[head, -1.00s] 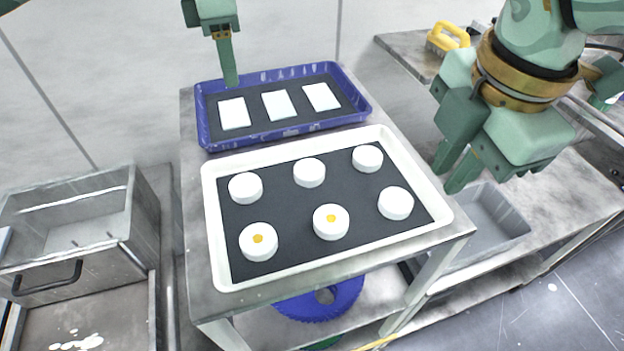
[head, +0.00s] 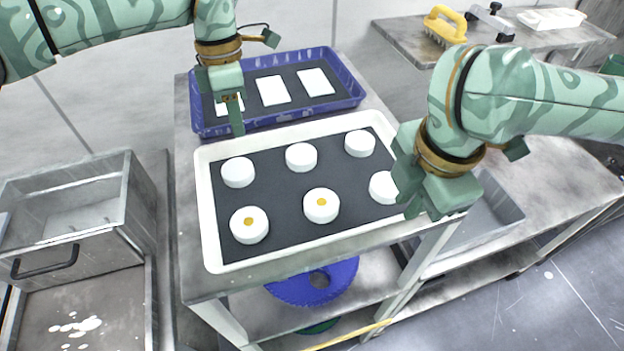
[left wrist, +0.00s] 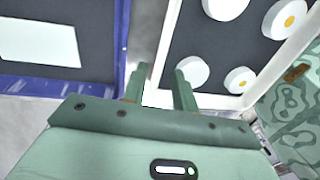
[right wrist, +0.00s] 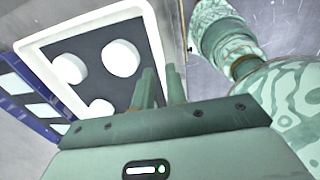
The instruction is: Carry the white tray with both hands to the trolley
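The white tray (head: 209,233) lies on a steel table beside the blue tray, with a dark mat and several round white pieces in it; two pieces near the front have yellow dots. My left gripper (head: 237,128) points down at the tray's back rim, near the blue tray. In the left wrist view its fingers (left wrist: 160,86) are apart, with the rim near them. My right gripper (head: 422,208) is at the tray's right end and hides part of it. In the right wrist view its fingers (right wrist: 159,86) are a little apart near the rim. I cannot identify a trolley.
The blue tray (head: 198,108) with several white rectangles stands directly behind. A steel box (head: 75,245) with a handle is at left. A steel bench (head: 560,195) is at right, with a grey bin (head: 490,225). A yellow-handled brush (head: 446,25) lies behind.

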